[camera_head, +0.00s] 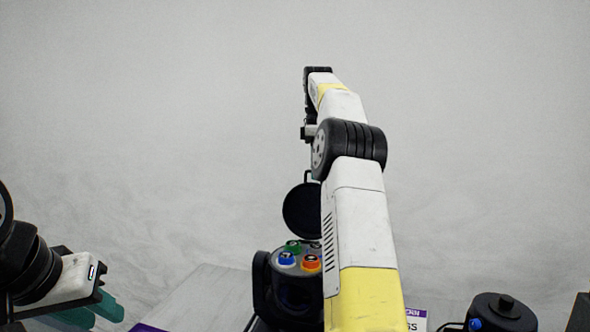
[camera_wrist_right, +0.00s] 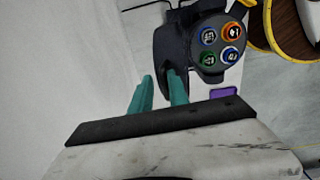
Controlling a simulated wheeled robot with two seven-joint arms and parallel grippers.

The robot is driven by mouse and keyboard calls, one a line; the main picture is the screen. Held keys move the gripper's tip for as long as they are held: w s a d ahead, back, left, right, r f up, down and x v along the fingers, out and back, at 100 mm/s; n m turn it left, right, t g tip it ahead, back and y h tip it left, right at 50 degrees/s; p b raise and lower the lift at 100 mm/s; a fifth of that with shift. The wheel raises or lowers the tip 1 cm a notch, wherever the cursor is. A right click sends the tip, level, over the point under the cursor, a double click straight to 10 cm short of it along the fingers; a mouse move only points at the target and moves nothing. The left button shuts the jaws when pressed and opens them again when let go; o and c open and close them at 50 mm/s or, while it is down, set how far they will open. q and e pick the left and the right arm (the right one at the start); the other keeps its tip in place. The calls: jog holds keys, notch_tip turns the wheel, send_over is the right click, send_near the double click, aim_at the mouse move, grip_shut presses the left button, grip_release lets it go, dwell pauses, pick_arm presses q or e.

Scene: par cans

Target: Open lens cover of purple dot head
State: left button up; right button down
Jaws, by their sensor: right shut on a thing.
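The par head (camera_head: 293,268) stands at bottom centre, with green, blue and orange lenses on its face; it also shows in the right wrist view (camera_wrist_right: 215,62). Its round black lens cover (camera_head: 302,212) stands raised above the face, and in the wrist view the cover (camera_wrist_right: 168,45) is nearly edge-on. A purple patch (camera_wrist_right: 223,92) lies beside the head. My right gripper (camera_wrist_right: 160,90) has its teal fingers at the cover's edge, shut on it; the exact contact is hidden. My left gripper (camera_head: 95,312) is at bottom left, its teal fingers apart and empty, away from the head.
A second black unit (camera_head: 503,312) with a blue knob stands at bottom right, next to a purple-and-white label (camera_head: 416,318). Another purple label (camera_head: 148,328) is at the bottom edge. A pale wall (camera_head: 150,100) fills the back. My right arm hides part of the par head.

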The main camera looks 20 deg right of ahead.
jog(key=shift+w+d+f, duration=0.25)
jog(key=shift+w+d, duration=0.1)
jog(key=shift+d, duration=0.1)
jog(key=c, duration=1.6)
grip_release()
jog(key=shift+o, duration=0.4)
jog(key=shift+w+d+f, duration=0.1)
jog(key=shift+w+f, duration=0.05)
jog(key=shift+w, duration=0.05)
